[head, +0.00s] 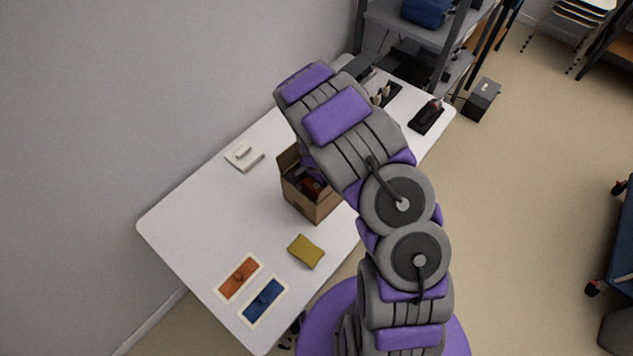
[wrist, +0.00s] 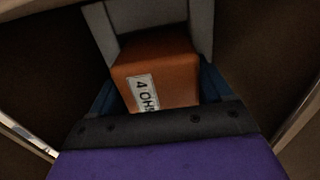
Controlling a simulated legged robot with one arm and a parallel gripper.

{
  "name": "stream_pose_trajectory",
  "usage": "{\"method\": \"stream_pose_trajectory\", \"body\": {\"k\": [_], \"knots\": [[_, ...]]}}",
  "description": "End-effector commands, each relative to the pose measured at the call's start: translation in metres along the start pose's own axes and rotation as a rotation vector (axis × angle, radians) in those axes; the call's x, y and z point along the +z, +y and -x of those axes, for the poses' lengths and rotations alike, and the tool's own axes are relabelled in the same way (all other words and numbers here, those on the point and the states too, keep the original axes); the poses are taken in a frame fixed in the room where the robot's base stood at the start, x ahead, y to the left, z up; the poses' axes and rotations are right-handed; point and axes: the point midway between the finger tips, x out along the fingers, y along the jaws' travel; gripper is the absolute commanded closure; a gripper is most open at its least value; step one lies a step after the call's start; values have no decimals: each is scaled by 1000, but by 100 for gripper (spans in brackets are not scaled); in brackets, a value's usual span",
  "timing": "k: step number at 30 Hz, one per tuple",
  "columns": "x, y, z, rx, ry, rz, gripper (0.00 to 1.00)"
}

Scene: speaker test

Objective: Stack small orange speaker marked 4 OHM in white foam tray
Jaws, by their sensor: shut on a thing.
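The orange speaker (wrist: 165,72) fills the middle of the wrist view, its white label reading "4 OH" with the rest cut off. My gripper (wrist: 155,38) is shut on it, with a grey finger on either side. In the head view my gripper reaches down into an open cardboard box (head: 312,206), where a bit of orange shows; the arm hides most of it. Two flat white-edged pieces lie at the table's near left, one with an orange middle (head: 239,278) and one with a blue middle (head: 264,300). I cannot tell which is the white foam tray.
A yellow sponge-like block (head: 306,251) lies in front of the box on the white table (head: 205,215). A small white item (head: 244,156) lies behind left. Dark items (head: 427,115) stand at the far right end.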

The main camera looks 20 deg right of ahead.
Motion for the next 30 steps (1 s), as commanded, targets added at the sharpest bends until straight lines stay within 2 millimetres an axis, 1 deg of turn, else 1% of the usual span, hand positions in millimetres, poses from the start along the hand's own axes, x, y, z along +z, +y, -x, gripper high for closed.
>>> {"method": "stream_pose_trajectory", "body": {"k": [1, 6, 7, 14, 17, 20, 23, 27, 30], "knots": [[0, 0, 0, -1, 0, 0, 18], [0, 0, 0, 0, 0, 0, 2], [0, 0, 0, 0, 0, 0, 0], [0, 0, 1, 0, 0, 0, 0], [0, 0, 5, 0, 1, 1, 0], [0, -1, 18, -1, 2, 0, 0], [0, 0, 37, -2, 2, -1, 0], [-1, -1, 68, -3, 3, -1, 0], [0, 0, 87, -1, 2, 0, 0]]}}
